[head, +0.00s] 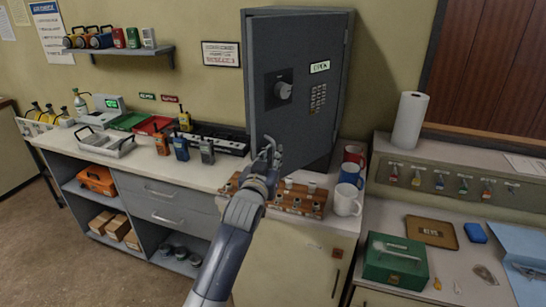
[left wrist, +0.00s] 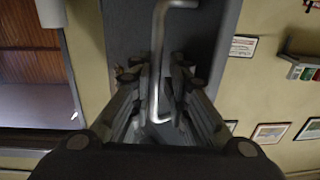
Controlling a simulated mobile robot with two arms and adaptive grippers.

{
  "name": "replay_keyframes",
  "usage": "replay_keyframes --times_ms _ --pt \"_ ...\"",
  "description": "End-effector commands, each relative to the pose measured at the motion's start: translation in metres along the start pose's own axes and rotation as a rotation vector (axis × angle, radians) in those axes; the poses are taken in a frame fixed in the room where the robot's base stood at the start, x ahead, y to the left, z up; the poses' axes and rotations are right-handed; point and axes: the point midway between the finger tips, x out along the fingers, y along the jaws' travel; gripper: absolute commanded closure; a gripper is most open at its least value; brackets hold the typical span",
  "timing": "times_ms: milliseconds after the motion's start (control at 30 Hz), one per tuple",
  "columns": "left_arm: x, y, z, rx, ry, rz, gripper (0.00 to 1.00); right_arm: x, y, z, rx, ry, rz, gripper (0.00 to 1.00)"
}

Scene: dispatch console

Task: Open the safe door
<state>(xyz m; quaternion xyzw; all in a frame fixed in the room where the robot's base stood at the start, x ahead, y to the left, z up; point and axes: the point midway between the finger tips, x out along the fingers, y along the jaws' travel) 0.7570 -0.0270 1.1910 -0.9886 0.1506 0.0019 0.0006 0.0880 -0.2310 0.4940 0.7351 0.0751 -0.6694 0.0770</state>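The dark grey safe (head: 346,80) stands upright on the counter. Its door (head: 300,55) faces me, with a round dial (head: 283,90), a keypad (head: 318,98) and a green-lettered label. My left gripper (head: 268,152) is at the door's lower left. In the left wrist view, the silver bar handle (left wrist: 157,70) runs between the fingers of the left gripper (left wrist: 160,85), which are drawn in close on both sides of it. The handle is mostly hidden behind the gripper in the head view. My right gripper is out of view.
A wooden rack (head: 310,208) of small items and several mugs (head: 346,200) stand close below the safe. Radios (head: 181,148) stand left of it. A green box (head: 395,262) sits on the lower desk at right. A framed notice (head: 221,54) hangs left of the safe.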

Motion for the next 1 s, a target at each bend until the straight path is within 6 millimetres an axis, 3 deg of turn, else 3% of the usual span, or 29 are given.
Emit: replay_keyframes --times_ms 200,367,800,1000 --pt "-0.002 0.001 -0.002 -0.002 0.004 0.002 0.84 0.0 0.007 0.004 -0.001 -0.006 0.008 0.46" --pt "-0.016 0.0 -0.001 -0.003 0.003 0.001 0.84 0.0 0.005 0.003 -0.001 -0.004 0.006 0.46" --pt "-0.088 -0.001 0.0 -0.003 0.002 0.0 0.84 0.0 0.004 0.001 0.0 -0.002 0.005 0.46" --pt "-0.113 -0.002 0.0 -0.002 0.002 -0.001 0.84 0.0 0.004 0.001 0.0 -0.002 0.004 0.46"
